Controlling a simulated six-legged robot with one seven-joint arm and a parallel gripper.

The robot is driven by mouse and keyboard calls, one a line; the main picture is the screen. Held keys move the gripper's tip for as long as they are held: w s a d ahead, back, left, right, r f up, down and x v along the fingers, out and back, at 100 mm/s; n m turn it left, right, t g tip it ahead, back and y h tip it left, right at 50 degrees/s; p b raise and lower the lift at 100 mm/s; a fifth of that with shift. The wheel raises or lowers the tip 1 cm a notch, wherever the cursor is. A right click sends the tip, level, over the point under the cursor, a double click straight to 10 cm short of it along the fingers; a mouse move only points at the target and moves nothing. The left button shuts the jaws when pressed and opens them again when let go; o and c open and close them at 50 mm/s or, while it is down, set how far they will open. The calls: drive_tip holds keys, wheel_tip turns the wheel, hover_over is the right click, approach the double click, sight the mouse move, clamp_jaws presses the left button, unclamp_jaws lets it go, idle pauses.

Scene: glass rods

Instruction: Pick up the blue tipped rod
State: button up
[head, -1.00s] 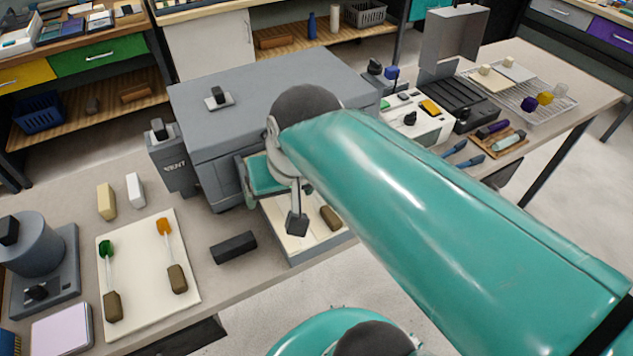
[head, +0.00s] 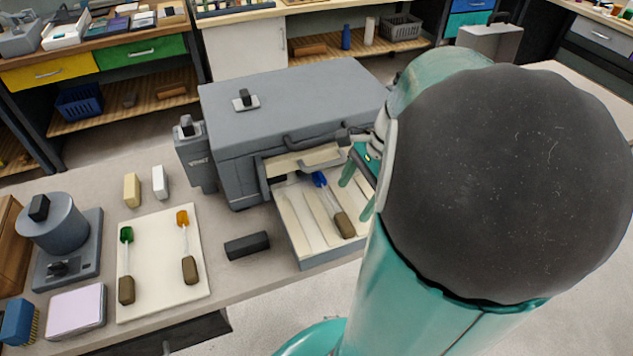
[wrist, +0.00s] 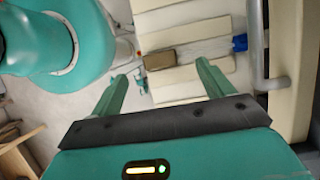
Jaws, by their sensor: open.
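The blue tipped rod (head: 344,225) lies in the pulled-out tray (head: 292,232) of the grey box (head: 285,110). Its blue tip points toward the box and its brown handle toward the tray's front. In the wrist view, the rod's brown handle (wrist: 160,60) is just beyond the fingertips, with the clear shaft and blue tip to the right. My gripper (head: 357,188) is open and empty at the right side of the tray. Its two green fingers also show in the wrist view (wrist: 163,76), apart from the rod.
A cream mat (head: 165,300) holds a green tipped rod (head: 126,275) and an orange tipped rod (head: 187,255). A dark block (head: 247,245) lies left of the tray. The box's handle bar (wrist: 258,45) is close by. My arm hides the bench's right side.

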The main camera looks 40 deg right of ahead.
sight(340, 223)
drive_tip(key=x, duration=0.7)
drive_tip(key=shift+s+a+f, duration=0.1)
drive_tip(key=shift+a+f, duration=0.1)
drive_tip(key=shift+f, duration=0.1)
drive_tip(key=c, duration=1.1)
